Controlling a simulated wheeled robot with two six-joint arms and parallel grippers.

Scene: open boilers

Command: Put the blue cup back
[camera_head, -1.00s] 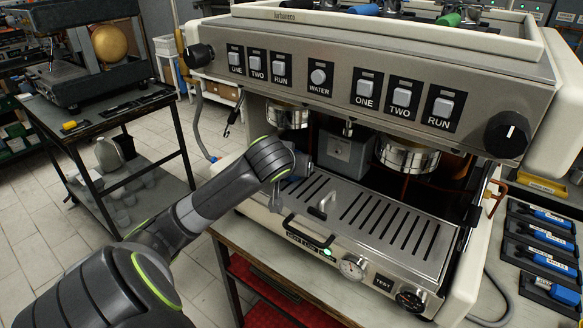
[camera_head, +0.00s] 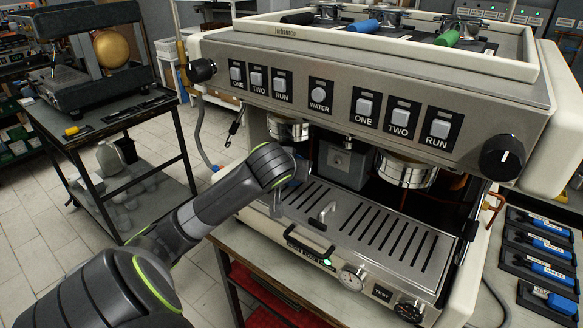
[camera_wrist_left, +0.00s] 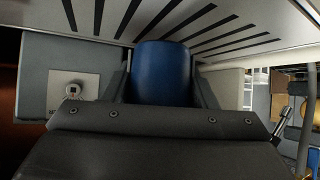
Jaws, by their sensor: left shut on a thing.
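A blue cup (camera_wrist_left: 162,72) shows in the left wrist view, upright in the picture between the two grey fingers of my left gripper (camera_wrist_left: 161,88). The gripper is shut on it. The cup's lower part is hidden behind the gripper body. In the head view my left arm reaches to the left front of the coffee machine (camera_head: 420,75), near the slotted drip tray (camera_head: 375,235). There the gripper and cup are mostly hidden behind my wrist. My right gripper is in neither view.
Metal brew heads (camera_head: 405,170) hang above the tray. Blue-handled tools (camera_head: 550,246) lie at the right. A dark cart (camera_head: 105,125) stands at the left.

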